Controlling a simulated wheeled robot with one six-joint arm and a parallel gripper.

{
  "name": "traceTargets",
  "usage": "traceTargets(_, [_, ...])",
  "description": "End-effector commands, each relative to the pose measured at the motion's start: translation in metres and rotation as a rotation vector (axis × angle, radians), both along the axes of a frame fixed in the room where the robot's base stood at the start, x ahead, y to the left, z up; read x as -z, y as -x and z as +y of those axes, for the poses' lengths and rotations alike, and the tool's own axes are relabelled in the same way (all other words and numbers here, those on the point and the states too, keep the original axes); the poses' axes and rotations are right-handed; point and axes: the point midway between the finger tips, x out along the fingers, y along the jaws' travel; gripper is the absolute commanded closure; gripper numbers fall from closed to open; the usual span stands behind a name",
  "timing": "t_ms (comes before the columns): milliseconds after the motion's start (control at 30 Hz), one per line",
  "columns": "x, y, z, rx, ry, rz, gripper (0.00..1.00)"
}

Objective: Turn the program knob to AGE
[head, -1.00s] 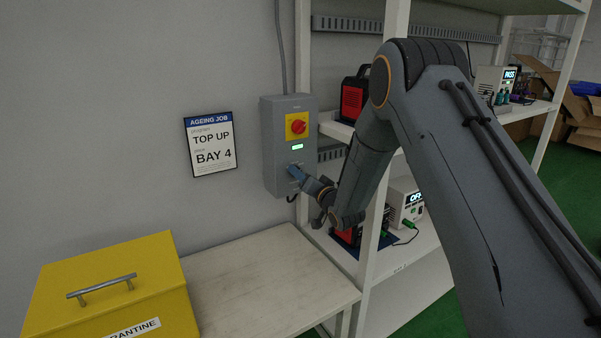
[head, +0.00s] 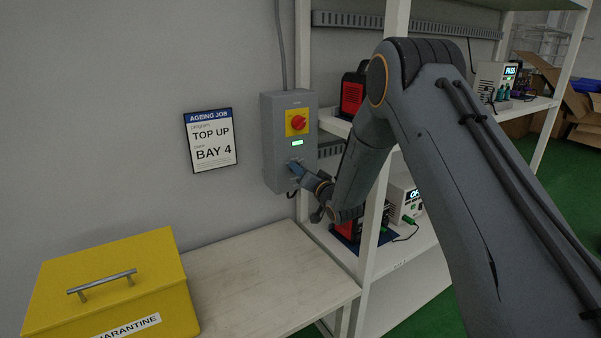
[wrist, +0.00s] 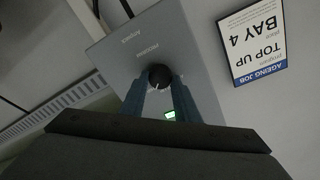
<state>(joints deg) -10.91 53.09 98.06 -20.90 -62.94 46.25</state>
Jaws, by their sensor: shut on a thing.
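The grey control box (head: 280,150) is on the wall beside the shelf post. It has a red rotary switch (head: 298,122) on a yellow plate and a small lit green display (head: 297,143). My gripper (head: 297,169) is at the lower front of the box. In the wrist view, my gripper (wrist: 160,84) has its blue fingers closed on the sides of a round black program knob (wrist: 159,74). A "PROGRAM" label shows by the knob, upside down. The box face also shows there (wrist: 190,50). The knob's setting and the AGE mark are not readable.
A sign (head: 210,140) on the wall reads "AGEING JOB, TOP UP, BAY 4". Shelves with red and white devices stand right, close behind my arm.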

Motion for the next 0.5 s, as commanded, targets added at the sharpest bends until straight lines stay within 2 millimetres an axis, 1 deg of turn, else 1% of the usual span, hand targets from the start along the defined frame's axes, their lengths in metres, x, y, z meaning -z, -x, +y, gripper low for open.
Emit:
traceTargets(267, [0.0028,-0.0008,0.0001,0.001,0.139,-0.096,0.94])
traceTargets(500, [0.004,-0.0005,0.0007,0.0,0.323,-0.22,0.94])
